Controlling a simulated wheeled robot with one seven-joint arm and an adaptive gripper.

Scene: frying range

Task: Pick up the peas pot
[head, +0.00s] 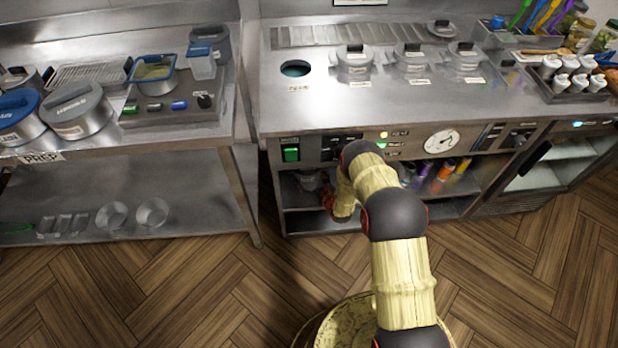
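I cannot tell which pot is the peas pot, as the labels are too small to read. Lidded metal pots sit in the counter at the back: a left one (355,63), a middle one (413,57) and a right one (467,56). A dark round opening (295,68) with a label lies left of them. A small metal pot (309,180) stands on the shelf under the counter. My gripper (328,198) is low at the front of that shelf, close to this pot. It is mostly hidden by my arm, so its fingers and any contact cannot be made out.
The steel counter (330,112) has a front panel with a green switch (290,153) and a dial (441,141). Bottles (572,80) stand at its right. The prep table (190,135) on the left holds large pots and a blue-rimmed container (153,70).

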